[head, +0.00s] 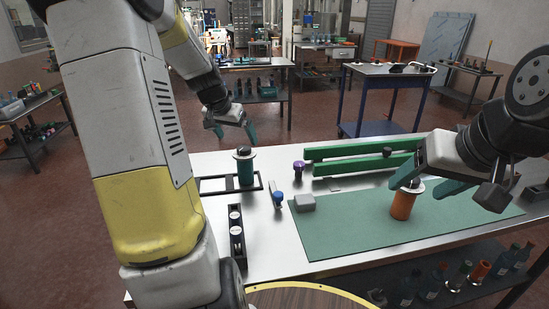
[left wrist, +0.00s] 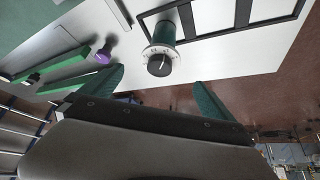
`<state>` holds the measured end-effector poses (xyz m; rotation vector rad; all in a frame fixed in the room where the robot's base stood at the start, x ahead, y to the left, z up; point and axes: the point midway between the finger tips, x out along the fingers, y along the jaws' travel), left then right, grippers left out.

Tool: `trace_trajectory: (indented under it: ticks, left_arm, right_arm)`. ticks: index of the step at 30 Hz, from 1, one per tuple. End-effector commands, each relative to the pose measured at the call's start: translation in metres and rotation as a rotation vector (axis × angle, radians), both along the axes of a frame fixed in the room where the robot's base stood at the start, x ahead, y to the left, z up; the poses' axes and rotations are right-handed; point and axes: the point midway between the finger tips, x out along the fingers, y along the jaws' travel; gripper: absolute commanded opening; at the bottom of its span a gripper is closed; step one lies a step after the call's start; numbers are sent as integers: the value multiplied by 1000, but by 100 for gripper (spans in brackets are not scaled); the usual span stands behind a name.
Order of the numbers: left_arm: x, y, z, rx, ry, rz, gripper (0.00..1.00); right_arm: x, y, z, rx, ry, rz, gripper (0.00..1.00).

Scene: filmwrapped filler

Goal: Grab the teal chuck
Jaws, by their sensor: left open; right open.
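The teal chuck (head: 246,174) stands upright inside a black rectangular frame (head: 206,188) on the left part of the bench. It has a pale collar and a dark knob on top. My left gripper (head: 234,131) is open and empty, above and apparently behind the chuck. In the left wrist view, the teal chuck (left wrist: 165,31) shows beyond the fingertips, with its collar and knob toward the gap between the open fingers (left wrist: 158,77). My right gripper (head: 426,180) is open by an orange chuck (head: 402,206) on the green mat; I cannot tell whether its fingers touch it.
Green rails (head: 352,152) lie at the back of the bench, near a purple-topped piece (head: 299,170). A blue-ended tool (head: 278,197), a grey block (head: 305,203) and a black holder (head: 236,235) are nearby. The green mat (head: 345,235) has free room.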

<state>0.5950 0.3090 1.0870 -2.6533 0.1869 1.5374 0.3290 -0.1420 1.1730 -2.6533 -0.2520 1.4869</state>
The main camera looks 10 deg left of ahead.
Motion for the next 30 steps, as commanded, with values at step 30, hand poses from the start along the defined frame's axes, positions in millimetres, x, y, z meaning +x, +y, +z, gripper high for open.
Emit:
trace_trajectory:
  ticks: [30]
  left_arm:
    - [42, -1, -74, 1, -1, 2, 98]
  right_arm:
    - [0, 0, 0, 0, 0, 0, 67]
